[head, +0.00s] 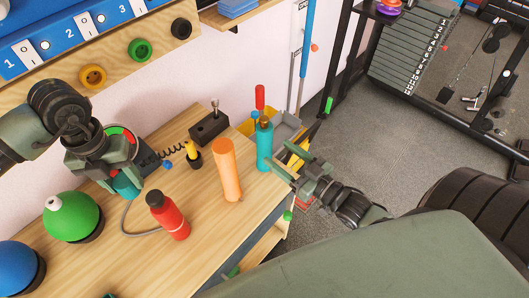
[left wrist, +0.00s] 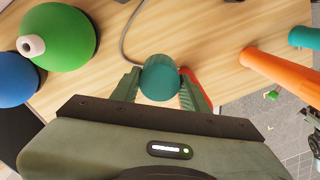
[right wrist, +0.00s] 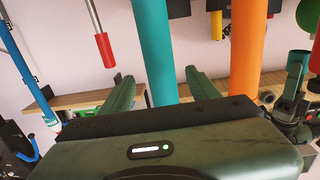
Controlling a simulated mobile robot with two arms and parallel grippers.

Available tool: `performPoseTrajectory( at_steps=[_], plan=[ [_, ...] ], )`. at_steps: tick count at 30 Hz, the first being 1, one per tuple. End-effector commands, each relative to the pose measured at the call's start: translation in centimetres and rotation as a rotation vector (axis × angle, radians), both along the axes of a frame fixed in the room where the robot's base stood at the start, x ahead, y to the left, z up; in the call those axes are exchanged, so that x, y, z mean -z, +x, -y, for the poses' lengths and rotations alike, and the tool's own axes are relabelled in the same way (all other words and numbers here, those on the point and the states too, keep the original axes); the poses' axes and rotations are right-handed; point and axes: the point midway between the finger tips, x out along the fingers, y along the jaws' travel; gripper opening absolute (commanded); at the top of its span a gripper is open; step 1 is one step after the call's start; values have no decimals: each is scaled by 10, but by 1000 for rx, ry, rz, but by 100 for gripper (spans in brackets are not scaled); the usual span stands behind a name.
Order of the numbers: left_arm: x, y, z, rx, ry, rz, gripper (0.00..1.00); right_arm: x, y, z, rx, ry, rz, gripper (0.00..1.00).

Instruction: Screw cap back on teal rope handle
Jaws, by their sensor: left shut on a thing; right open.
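The teal rope handle (head: 264,148) stands upright near the right edge of the wooden table, with a darker, narrower top end. A teal cap (head: 127,185) is held in my left gripper (head: 124,182), over the table's left part. In the left wrist view the cap (left wrist: 160,78) sits between the two fingers. My right gripper (head: 283,166) is open, just right of the teal handle. In the right wrist view the handle (right wrist: 156,50) appears between the open fingers, not visibly gripped; I cannot tell how deep it sits.
An orange handle (head: 227,170) stands left of the teal one. A red bottle (head: 168,216) stands between it and my left gripper. Green (head: 72,217) and blue (head: 18,268) domed objects are at the left. A black block (head: 208,128) and yellow-black tool (head: 193,154) are behind.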

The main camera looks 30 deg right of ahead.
Motion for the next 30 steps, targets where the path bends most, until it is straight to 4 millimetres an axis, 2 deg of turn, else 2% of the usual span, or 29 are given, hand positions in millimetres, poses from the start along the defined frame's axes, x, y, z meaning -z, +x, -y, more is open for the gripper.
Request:
performPoseTrajectory(
  at_steps=[3,6,10,20,30],
  plan=[
    [0,0,0,0,0,0,7,-2,23,-7,0,1,5,61],
    [0,0,0,0,0,0,7,-1,35,-11,0,2,3,61],
    [0,0,0,0,0,0,7,0,42,-13,0,1,0,61],
    [0,0,0,0,0,0,7,-1,44,-14,0,1,0,61],
    [-2,0,0,0,0,0,7,-4,88,-27,0,2,2,61]
  ],
)
